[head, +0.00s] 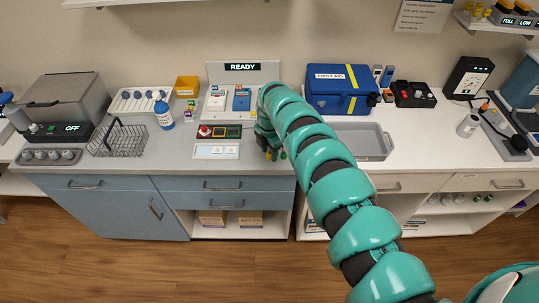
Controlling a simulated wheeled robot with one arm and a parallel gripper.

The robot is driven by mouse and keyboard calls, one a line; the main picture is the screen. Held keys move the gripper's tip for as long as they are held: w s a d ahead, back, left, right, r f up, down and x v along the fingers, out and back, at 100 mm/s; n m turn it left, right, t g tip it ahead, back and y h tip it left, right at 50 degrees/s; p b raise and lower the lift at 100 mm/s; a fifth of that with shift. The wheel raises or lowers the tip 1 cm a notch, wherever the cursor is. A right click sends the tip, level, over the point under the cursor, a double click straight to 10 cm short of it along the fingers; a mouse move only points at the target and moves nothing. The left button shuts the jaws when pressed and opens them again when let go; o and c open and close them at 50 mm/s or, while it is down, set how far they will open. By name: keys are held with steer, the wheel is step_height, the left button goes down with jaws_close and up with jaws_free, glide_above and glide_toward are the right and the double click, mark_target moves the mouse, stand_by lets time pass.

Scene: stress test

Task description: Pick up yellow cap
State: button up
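I cannot make out for certain which thing is the yellow cap. Small yellow-topped pieces (479,9) stand on the wall shelf at the upper right, too small to tell apart. Small yellow and purple items (189,108) also lie on the counter below a yellow bin (187,86). My gripper (272,154) is at the end of my teal arm, over the middle of the counter, near its front edge. It is dark and small, and my arm partly covers it. I cannot see whether its fingers are open or hold anything.
A grey tray (374,143) lies right of my arm, below a blue first aid case (338,78). A control panel (220,131) and a READY station (243,70) stand to the left. A blue-labelled bottle (163,112) and a wire basket (117,143) stand farther left.

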steer(key=c, duration=0.7)
steer(key=shift+o, duration=0.2)
steer(key=shift+r, duration=0.15)
